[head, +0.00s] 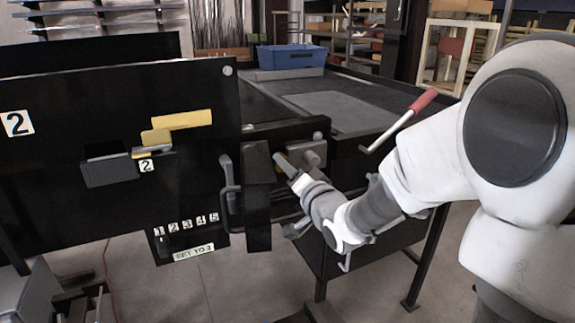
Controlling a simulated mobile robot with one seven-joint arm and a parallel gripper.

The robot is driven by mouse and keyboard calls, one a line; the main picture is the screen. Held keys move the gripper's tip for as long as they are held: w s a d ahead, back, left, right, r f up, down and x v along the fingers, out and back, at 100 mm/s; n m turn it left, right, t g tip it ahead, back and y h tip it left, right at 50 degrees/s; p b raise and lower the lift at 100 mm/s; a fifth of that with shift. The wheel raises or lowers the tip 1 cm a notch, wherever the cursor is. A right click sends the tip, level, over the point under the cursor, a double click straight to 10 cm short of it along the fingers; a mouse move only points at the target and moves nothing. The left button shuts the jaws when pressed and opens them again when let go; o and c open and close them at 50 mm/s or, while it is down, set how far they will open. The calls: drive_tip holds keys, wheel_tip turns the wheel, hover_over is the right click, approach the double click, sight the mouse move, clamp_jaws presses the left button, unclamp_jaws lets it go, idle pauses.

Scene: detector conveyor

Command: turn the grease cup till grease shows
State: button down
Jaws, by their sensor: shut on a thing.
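My gripper (287,168) reaches in from the right to the dark machine front, left of the conveyor bed's near corner. It is shut on a small yellow, brass-like piece (283,159), which appears to be the grease cup. Only a sliver of the cup shows; the fingers and the wrist hide the rest. No grease can be made out at this size. A grey block (306,152) sits just right of the fingertips, and a dark upright plate (258,195) stands just left of them.
A black panel (60,180) marked 2 fills the left, with yellow plates and a row of numbers below. A grey handle (228,180) juts out left of the upright plate. A red-handled crank (422,101) rises near my arm. A blue bin (292,57) stands behind.

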drive_tip(key=shift+m, duration=0.6)
drive_tip(key=shift+c, duration=1.8)
unclamp_jaws()
drive_tip(key=shift+s, duration=0.1)
